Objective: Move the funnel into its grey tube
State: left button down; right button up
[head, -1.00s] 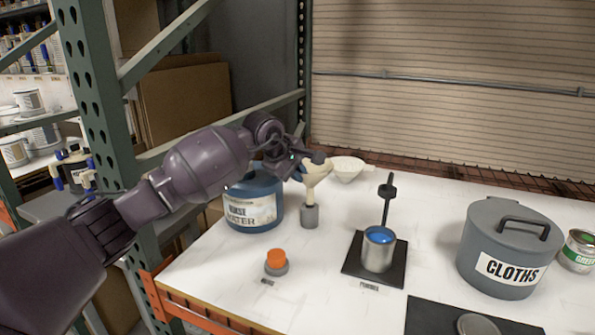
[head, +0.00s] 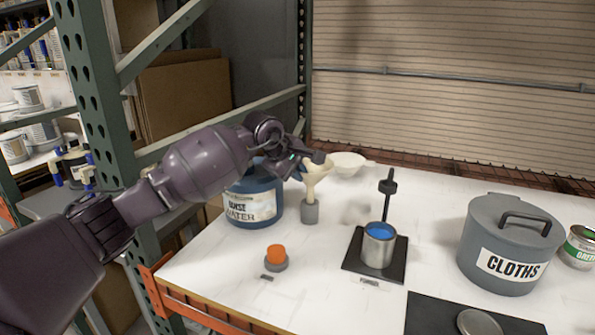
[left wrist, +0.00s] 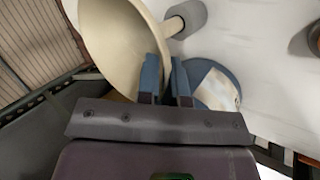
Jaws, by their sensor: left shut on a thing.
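The cream funnel (head: 315,174) is upright or slightly tilted on the left part of the white table, partly hidden by my left gripper. My left gripper (head: 309,160) is shut on the funnel's rim. In the left wrist view, the two blue fingertips (left wrist: 167,75) close on the edge of the funnel's cone (left wrist: 115,45). The grey tube (head: 310,212) stands directly below the funnel, and it also shows in the left wrist view (left wrist: 188,18). The funnel's stem meets the tube's top; how deep it sits is hard to tell. My right gripper is not in view.
A blue rinse water bucket (head: 254,200) stands close left of the tube. A white bowl (head: 348,163) is behind. An orange-topped piece (head: 276,255), a blue-filled can (head: 379,247) on a black stand and a grey CLOTHS bin (head: 508,248) stand nearer. Bare table lies between them.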

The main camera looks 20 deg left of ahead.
pick_arm(q)
jog(key=shift+f, duration=0.4)
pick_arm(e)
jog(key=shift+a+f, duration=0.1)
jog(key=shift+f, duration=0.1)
pick_arm(q)
jog(key=shift+f+b, duration=0.55)
jog(key=shift+f, duration=0.55)
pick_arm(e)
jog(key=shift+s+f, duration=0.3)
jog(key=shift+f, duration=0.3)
pick_arm(q)
jog(key=shift+f, duration=0.5)
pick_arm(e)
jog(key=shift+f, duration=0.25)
pick_arm(q)
jog(key=shift+f+b, duration=0.45)
jog(key=shift+f, duration=0.3)
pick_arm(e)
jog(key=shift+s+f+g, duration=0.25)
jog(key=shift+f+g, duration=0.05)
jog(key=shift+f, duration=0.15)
pick_arm(q)
jog(key=c, duration=1.2)
grip_release()
jog(key=shift+o, duration=0.2)
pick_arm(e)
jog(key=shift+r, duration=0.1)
